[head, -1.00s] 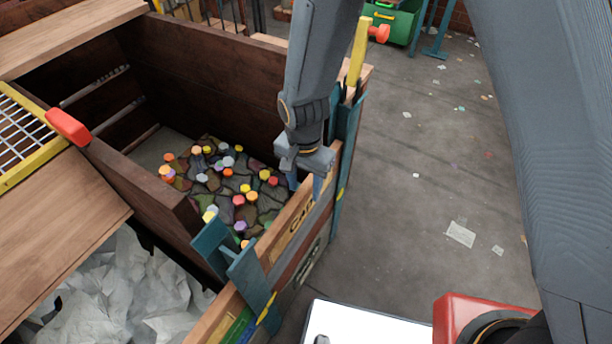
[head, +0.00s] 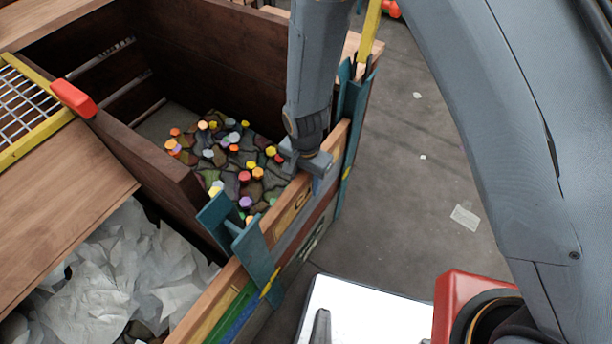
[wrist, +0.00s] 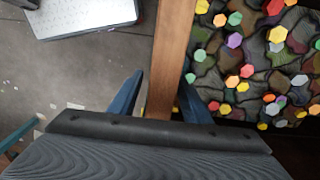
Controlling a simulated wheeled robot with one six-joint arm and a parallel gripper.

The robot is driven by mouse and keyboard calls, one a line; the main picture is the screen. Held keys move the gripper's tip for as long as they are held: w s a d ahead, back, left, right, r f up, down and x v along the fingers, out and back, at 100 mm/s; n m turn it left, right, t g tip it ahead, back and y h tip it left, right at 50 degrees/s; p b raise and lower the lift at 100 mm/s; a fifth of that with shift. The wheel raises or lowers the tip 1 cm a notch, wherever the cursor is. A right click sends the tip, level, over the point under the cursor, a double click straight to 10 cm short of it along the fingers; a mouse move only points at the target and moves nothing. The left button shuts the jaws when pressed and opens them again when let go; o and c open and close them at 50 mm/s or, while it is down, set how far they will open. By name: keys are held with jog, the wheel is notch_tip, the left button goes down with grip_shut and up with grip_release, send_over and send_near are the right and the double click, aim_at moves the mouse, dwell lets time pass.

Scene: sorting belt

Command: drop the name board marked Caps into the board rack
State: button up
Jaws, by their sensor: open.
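The wooden name board (head: 285,222) stands on edge along the near side of the bin, with dark lettering only partly readable in the head view. It lies between the two teal uprights of the board rack, a near one (head: 252,262) and a far one (head: 353,105). I cannot tell how deep it sits. My gripper (head: 312,182) is over the board's top edge near its middle, pointing down. In the wrist view my gripper (wrist: 161,78) is open, with one blue finger on each side of the board (wrist: 172,45) and gaps showing.
The wooden bin (head: 215,50) behind the board holds many coloured caps (head: 245,177). A neighbouring bin holds crumpled white sheets (head: 110,270). A yellow-framed grid (head: 25,115) lies at the left. Grey floor (head: 410,190) is open at the right.

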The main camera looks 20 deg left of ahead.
grip_shut()
dwell(0.6)
dwell(1.2)
notch_tip(320, 180, up, 34)
jog(key=p, duration=2)
